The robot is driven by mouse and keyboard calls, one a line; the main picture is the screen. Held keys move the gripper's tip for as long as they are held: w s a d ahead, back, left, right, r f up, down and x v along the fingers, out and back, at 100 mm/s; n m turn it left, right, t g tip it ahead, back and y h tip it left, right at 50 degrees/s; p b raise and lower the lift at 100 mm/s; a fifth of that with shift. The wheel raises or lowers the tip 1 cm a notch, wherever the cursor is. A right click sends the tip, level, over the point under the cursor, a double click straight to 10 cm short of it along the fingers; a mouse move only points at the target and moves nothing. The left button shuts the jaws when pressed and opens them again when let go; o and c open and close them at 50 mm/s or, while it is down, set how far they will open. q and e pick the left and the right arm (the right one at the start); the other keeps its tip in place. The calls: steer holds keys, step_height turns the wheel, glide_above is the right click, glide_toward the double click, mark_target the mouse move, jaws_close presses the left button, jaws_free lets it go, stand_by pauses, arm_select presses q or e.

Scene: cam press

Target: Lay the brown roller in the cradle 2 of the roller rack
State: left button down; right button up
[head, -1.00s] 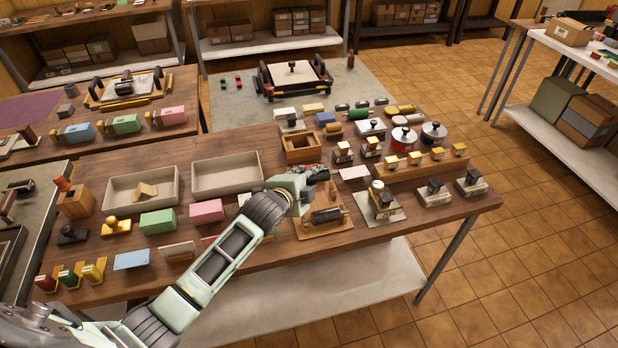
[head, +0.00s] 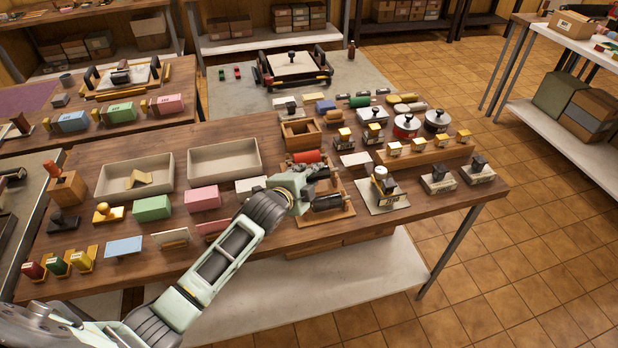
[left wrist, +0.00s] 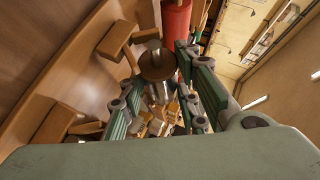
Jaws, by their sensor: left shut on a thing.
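The roller rack (head: 346,190) is a wooden stand near the front of the table in the head view. A red roller (head: 308,157) lies at its far end and a black roller (head: 328,203) at its near end. My left gripper (head: 318,177) is over the rack between these two. In the left wrist view it is shut on the brown roller (left wrist: 157,65), whose round end faces the camera between the fingers. Wooden cradle parts (left wrist: 118,40) are beside it, and the red roller (left wrist: 176,30) is just beyond. Whether the brown roller touches the cradle cannot be told. My right gripper is not in view.
A wooden box (head: 300,134) stands behind the rack. A stamp on a pad (head: 383,192) stands to its right, and a pink block (head: 203,198) lies to the left. Several loose rollers and lidded pots (head: 406,126) are farther back.

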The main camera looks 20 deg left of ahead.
arm_select(q)
steer(key=shift+s+d+f, duration=0.1)
steer(key=shift+s+f, duration=0.1)
steer(key=shift+f, duration=0.3)
steer(key=shift+s+f, duration=0.2)
steer(key=shift+f, duration=0.25)
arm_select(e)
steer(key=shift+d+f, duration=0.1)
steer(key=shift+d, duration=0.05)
arm_select(q)
steer(key=c, duration=1.6)
jaws_free()
steer(key=shift+c, duration=0.2)
steer(key=o, duration=0.4)
steer(key=shift+s+f+g, duration=0.1)
steer(key=shift+s+g, duration=0.05)
steer(key=shift+g, duration=0.15)
steer(key=shift+s+r, duration=0.25)
steer(key=shift+s, duration=0.2)
steer(key=shift+w+r+v, duration=0.1)
steer(key=shift+r+v, duration=0.15)
steer(key=shift+v, duration=1.55)
steer(key=shift+w+r+v, duration=0.15)
steer(key=shift+r+v, duration=0.05)
steer(key=shift+v, duration=1.6)
steer(key=shift+w+r+v, duration=0.1)
steer(key=shift+r+v, duration=0.15)
steer(key=shift+v, duration=1.6)
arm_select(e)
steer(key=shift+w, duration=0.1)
